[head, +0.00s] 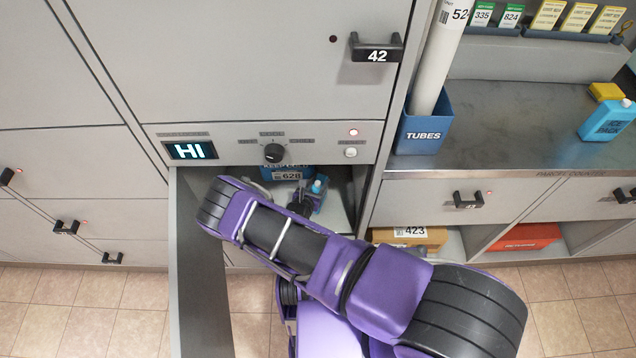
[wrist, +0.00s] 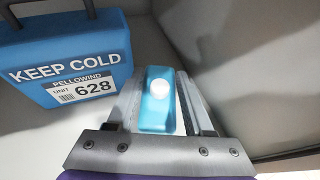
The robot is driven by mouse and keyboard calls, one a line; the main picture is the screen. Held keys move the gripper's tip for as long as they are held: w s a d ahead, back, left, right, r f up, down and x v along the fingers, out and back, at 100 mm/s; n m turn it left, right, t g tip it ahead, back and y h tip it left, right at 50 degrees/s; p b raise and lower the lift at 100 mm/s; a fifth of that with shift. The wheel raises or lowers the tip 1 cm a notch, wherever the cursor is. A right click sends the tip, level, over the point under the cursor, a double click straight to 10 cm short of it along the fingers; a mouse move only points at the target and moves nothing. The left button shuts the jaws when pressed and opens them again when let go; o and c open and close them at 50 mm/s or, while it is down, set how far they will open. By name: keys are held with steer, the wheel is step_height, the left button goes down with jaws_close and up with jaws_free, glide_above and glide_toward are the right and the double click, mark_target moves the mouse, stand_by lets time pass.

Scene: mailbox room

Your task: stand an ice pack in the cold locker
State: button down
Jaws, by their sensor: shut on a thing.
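My gripper (wrist: 158,98) is shut on a blue ice pack (wrist: 155,118) with a white cap, inside the cold locker (head: 340,190). The pack also shows in the head view, small and partly hidden by my arm. The wrist view looks onto its cap end; its lower part is hidden, so I cannot tell whether it touches the locker floor. A blue KEEP COLD box (wrist: 75,60) labelled 628 is to the left of the pack in the wrist view, apart from it. A second blue ice pack (head: 607,120) stands on the counter at right.
The locker door (head: 200,270) hangs open at left. Above the opening are a HI display (head: 190,151), a knob (head: 273,153), a red light and a white button (head: 350,152). A grey wall (wrist: 235,80) is close to the right of the pack. A TUBES holder (head: 424,125) stands on the counter.

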steer(key=shift+r, duration=0.1)
steer(key=shift+c, duration=1.4)
jaws_free()
steer(key=shift+f, duration=0.2)
steer(key=shift+r, duration=0.15)
steer(key=shift+s+a+r, duration=0.1)
steer(key=shift+s+r, duration=0.05)
steer(key=shift+s, duration=0.1)
steer(key=p+v, duration=0.1)
steer(key=v, duration=1)
steer(key=shift+s, duration=0.2)
steer(key=shift+a, duration=0.15)
